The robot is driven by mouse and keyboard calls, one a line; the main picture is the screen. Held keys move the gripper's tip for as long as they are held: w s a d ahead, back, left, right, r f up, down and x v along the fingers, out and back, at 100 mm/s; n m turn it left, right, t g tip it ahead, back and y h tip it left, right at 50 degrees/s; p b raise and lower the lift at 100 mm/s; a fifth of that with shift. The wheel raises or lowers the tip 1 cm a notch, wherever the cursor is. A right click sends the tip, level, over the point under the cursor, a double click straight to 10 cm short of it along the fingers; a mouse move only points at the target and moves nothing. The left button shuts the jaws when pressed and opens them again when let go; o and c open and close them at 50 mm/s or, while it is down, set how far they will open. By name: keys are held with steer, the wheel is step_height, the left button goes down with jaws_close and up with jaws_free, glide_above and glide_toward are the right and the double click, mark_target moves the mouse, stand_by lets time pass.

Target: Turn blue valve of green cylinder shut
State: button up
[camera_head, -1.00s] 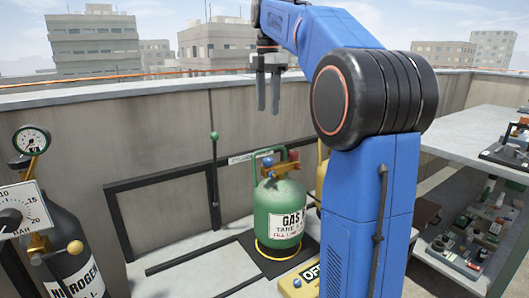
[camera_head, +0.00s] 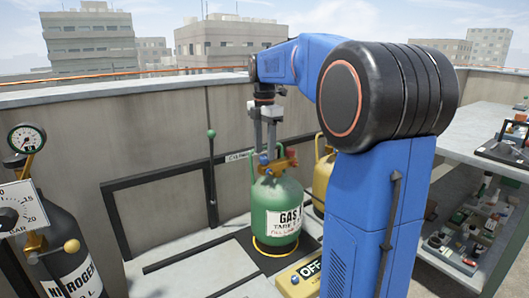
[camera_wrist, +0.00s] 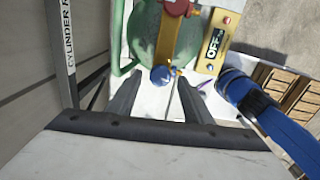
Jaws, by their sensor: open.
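The green cylinder (camera_head: 277,225) stands upright on a dark mat, with a white GAS label on its side. Its blue valve (camera_head: 263,161) sits at the top left of the brass fitting; a red valve (camera_head: 291,154) is on the other side. In the wrist view the blue valve (camera_wrist: 160,75) lies just beyond and between my fingertips, close to them. My gripper (camera_head: 265,146) points down directly above the blue valve, fingers apart, holding nothing. In the wrist view my gripper (camera_wrist: 158,88) shows a finger on each side. Whether a finger touches the valve, I cannot tell.
A yellow cylinder (camera_head: 323,180) stands behind right. A yellow box marked OFF (camera_head: 298,279) lies in front. A black nitrogen cylinder (camera_head: 70,250) with a gauge (camera_head: 27,138) is at left. A green-knobbed lever (camera_head: 212,175) stands by the wall. A cluttered bench (camera_head: 480,150) is at right.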

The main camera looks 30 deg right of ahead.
steer(key=shift+f, duration=0.7)
steer(key=shift+c, duration=0.7)
steer(key=c, duration=0.9)
